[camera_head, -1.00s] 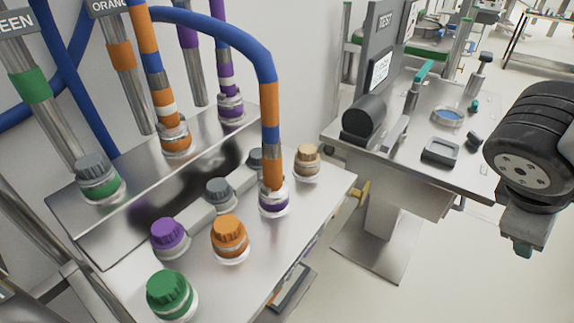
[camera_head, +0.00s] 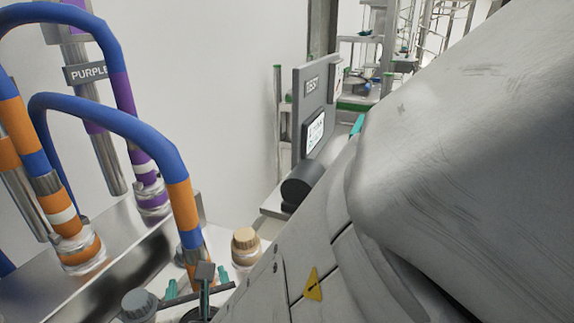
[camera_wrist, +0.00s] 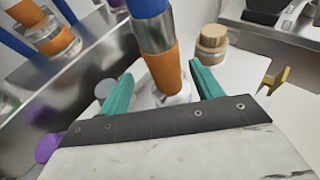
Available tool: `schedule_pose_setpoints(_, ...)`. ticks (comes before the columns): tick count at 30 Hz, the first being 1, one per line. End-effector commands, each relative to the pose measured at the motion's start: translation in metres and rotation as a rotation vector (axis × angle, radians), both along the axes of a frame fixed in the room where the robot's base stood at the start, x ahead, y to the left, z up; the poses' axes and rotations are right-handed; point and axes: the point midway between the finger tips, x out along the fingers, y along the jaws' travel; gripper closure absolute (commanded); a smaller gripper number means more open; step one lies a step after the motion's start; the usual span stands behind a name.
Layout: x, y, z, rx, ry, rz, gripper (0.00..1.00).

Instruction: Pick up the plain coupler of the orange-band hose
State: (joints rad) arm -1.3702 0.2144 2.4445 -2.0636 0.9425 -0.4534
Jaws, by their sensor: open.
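The orange-band hose is blue with orange bands and arches across the left of the head view. Its plain coupler (camera_head: 199,275), orange and without a white stripe, stands upright at the hose's right end. It also shows in the wrist view (camera_wrist: 163,68), with a metal sleeve above and a pale ring at its foot. The other coupler (camera_head: 60,210), with a white stripe, sits on the raised shelf. My gripper (camera_wrist: 160,74) is open, its teal fingers on either side of the plain coupler. A gap shows on the right; contact on the left is unclear. The gripper also shows in the head view (camera_head: 188,289).
A tan cap (camera_head: 245,247) stands just right of the plain coupler. A grey cap (camera_head: 139,304) is in front, to the left. A purple-banded coupler (camera_head: 150,190) stands on the shelf behind. My arm covers the right half of the head view.

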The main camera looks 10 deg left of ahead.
Motion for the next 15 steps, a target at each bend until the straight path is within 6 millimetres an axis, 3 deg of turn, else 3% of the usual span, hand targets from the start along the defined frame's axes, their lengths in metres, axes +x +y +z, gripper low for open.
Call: schedule_pose_setpoints(15,0.055,0.023,-0.023,0.002,0.001,-0.005,0.35)
